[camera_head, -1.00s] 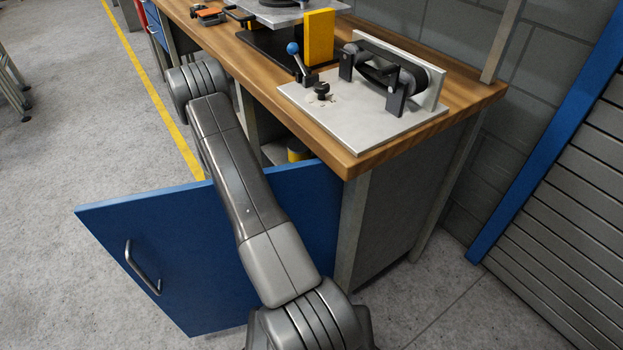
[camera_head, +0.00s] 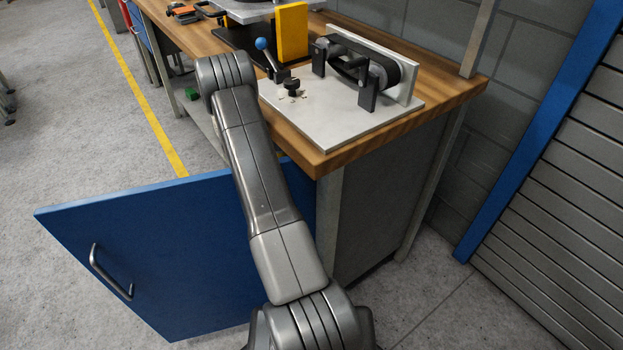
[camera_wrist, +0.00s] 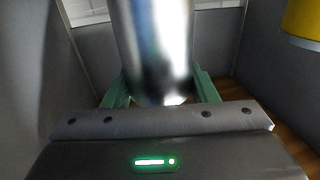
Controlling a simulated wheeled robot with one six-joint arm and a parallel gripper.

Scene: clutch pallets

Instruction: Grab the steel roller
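The steel roller (camera_wrist: 155,40) is a shiny bare cylinder in the wrist view, running from the top edge down to just before my gripper's palm. My gripper (camera_wrist: 160,78) has a green finger on each side of it. Both fingers appear to touch its sides, with no clear gap, so the gripper looks shut on the roller. The roller's far end is cut off by the frame. In the head view, my arm hides the gripper and the roller behind the bench corner.
Grey panels stand close on both sides in the wrist view, with a yellow cylinder (camera_wrist: 303,20) at upper right. An open blue door (camera_head: 165,255) stands before the wooden bench (camera_head: 445,92). A belt fixture (camera_head: 365,70) is on the bench.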

